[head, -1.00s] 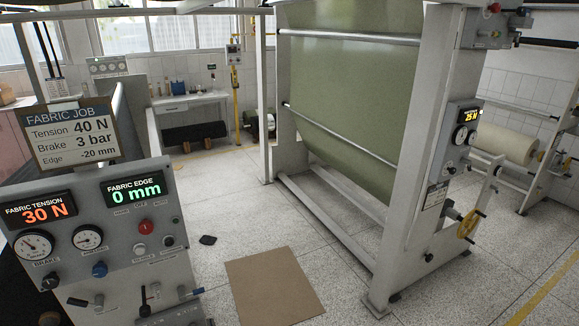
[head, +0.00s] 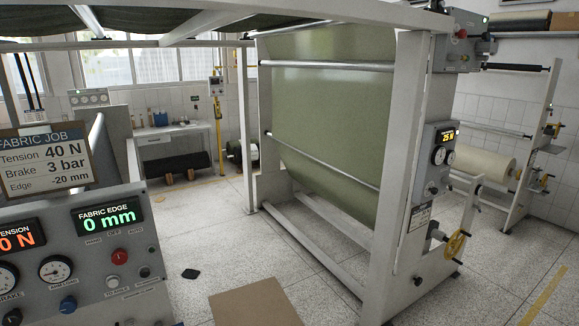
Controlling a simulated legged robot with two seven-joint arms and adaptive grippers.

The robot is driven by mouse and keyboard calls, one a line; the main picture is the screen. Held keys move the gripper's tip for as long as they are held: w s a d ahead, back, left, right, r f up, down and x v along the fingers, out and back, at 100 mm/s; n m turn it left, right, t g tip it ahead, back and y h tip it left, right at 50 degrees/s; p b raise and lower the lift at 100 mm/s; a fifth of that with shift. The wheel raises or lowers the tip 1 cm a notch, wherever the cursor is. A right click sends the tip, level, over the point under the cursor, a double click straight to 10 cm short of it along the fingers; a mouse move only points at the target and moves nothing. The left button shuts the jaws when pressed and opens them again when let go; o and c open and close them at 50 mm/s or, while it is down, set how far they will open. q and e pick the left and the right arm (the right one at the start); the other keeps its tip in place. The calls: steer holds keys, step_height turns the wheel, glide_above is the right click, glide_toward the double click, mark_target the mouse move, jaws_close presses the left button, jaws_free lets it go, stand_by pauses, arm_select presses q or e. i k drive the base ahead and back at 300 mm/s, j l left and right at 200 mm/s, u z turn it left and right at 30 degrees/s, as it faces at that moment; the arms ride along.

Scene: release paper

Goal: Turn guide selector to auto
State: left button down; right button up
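The guide selector is a red knob (head: 120,257) on the grey control panel (head: 82,262) at the lower left of the head view. The labels HAND, OFF and AUTO stand in an arc above it, with AUTO at the right. The knob's pointer is too small to read for certain. The fabric edge display (head: 107,217) above it reads 0 mm in green. Neither of my grippers shows in the view.
Beside the knob are a small black control (head: 145,272), a pale button (head: 112,282) and a blue knob (head: 68,304). A job board (head: 47,160) reads edge -20 mm. The fabric machine (head: 405,190) stands right; brown board (head: 252,304) lies on the floor.

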mark_target(118, 256)
steer(key=u, duration=1.45)
